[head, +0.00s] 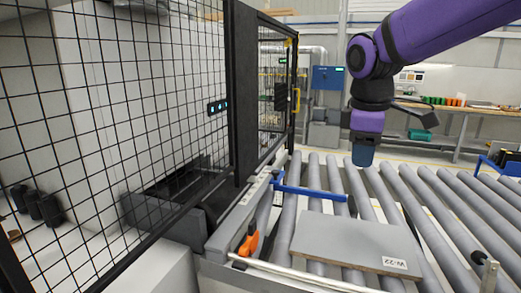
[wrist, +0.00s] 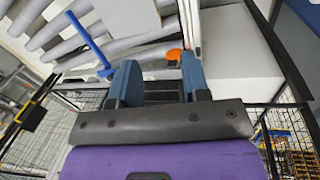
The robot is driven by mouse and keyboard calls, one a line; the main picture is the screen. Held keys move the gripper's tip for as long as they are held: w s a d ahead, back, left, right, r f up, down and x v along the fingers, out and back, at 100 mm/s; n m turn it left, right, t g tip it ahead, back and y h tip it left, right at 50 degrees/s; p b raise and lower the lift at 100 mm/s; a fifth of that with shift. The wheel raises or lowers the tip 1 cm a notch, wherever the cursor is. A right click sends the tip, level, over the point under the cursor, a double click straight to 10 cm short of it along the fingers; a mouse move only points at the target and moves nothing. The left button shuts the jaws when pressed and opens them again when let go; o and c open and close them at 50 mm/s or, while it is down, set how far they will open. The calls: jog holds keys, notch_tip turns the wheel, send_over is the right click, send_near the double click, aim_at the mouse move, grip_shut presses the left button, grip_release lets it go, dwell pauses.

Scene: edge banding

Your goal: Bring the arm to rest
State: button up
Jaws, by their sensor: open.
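My gripper (head: 364,152) hangs from my purple arm over the roller conveyor in the head view, pointing down. In the wrist view my gripper (wrist: 155,84) shows two blue fingers spread apart, with nothing held between them. In the head view a grey panel (head: 345,238) with a label reading W-22 lies on the rollers, below and in front of my gripper and apart from it.
A roller conveyor (head: 430,185) spans the right side, with a blue bar (head: 310,192) above the rollers. An orange clamp-like part (head: 249,240) sits at its left edge. A black mesh fence (head: 120,110) stands on the left. A workbench (head: 460,110) stands at the back right.

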jog(key=s+d+m+t, duration=0.1)
jog(key=s+d+m, duration=0.2)
jog(key=s, duration=0.3)
jog(key=s+d+f+m+t, duration=0.1)
jog(key=s+d+m, duration=0.2)
jog(key=s+m, duration=0.2)
jog(key=s+d+m+t+y, duration=0.1)
jog(key=s+d+m, duration=0.3)
jog(key=s, duration=0.4)
jog(key=shift+f+m, duration=0.2)
jog(key=shift+m, duration=0.2)
